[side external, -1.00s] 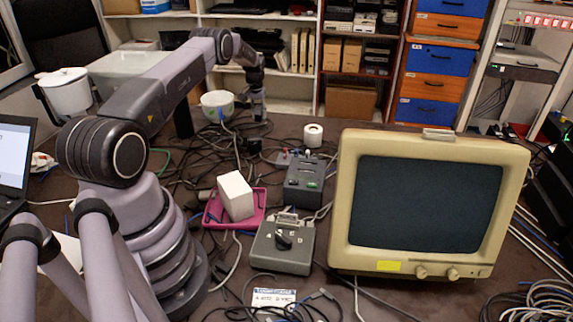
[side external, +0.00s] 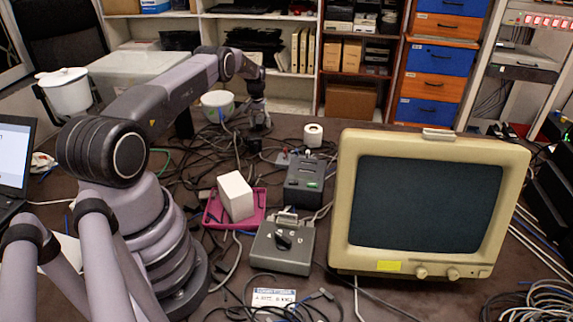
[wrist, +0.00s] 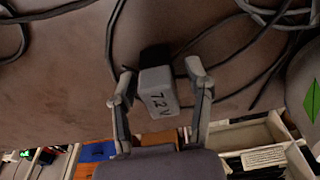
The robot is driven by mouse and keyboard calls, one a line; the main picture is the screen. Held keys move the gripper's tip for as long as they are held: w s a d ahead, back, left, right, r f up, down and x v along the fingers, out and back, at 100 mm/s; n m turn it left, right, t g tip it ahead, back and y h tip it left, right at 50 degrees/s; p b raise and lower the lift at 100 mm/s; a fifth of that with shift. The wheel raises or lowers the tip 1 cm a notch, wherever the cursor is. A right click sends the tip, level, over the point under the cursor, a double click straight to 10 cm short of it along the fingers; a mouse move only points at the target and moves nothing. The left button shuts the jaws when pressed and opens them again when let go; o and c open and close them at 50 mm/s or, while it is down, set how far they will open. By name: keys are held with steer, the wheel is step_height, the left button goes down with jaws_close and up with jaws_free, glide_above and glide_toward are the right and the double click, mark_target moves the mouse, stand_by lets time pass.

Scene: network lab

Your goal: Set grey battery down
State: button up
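The grey battery (wrist: 160,97), marked "12V", sits between the fingers of my gripper (wrist: 160,78) in the wrist view. A gap shows between the battery and each finger, so my gripper is open around it. A dark shadow lies against the battery's upper edge, over the brown table. In the side external view my gripper (side external: 259,120) points down low over the back of the table. The battery is too small there to make out clearly.
Cables lie around my gripper. A white and green bowl (side external: 217,104) stands just left of it, a white roll (side external: 313,134) to its right. A pink tray (side external: 213,213) with a white block (side external: 236,195), grey boxes and a large monitor (side external: 430,205) stand nearer the camera.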

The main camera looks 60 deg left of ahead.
steer(key=shift+r, duration=0.1)
steer(key=r, duration=0.7)
steer(key=s+d+r, duration=0.1)
steer(key=r, duration=0.3)
steer(key=shift+s+r, duration=0.1)
steer(key=shift+r, duration=0.05)
step_height(320, 180, up, 7)
glide_above(258, 118)
steer(key=w+d, duration=0.1)
steer(key=d, duration=0.3)
steer(key=s+d+r+m+t, duration=0.1)
steer(key=s+d+r+m, duration=0.1)
steer(key=d+r, duration=0.75)
steer(key=s+d+r+m+t, duration=0.1)
steer(key=s+d+r+m, duration=0.1)
steer(key=d+r, duration=0.75)
steer(key=s+d+r+m, duration=0.1)
steer(key=s+d+r, duration=0.5)
steer(key=s+d, duration=0.15)
steer(key=s+d+f+m, duration=0.1)
steer(key=s+d, duration=0.2)
steer(key=s, duration=0.4)
steer(key=s+d+f+m+t, duration=0.1)
steer(key=s+d, duration=0.3)
steer(key=s, duration=0.3)
steer(key=s+d+f+m+t+h, duration=0.1)
steer(key=s+d+m, duration=0.1)
steer(key=s+d, duration=0.2)
steer(key=s, duration=0.3)
steer(key=shift+s, duration=0.2)
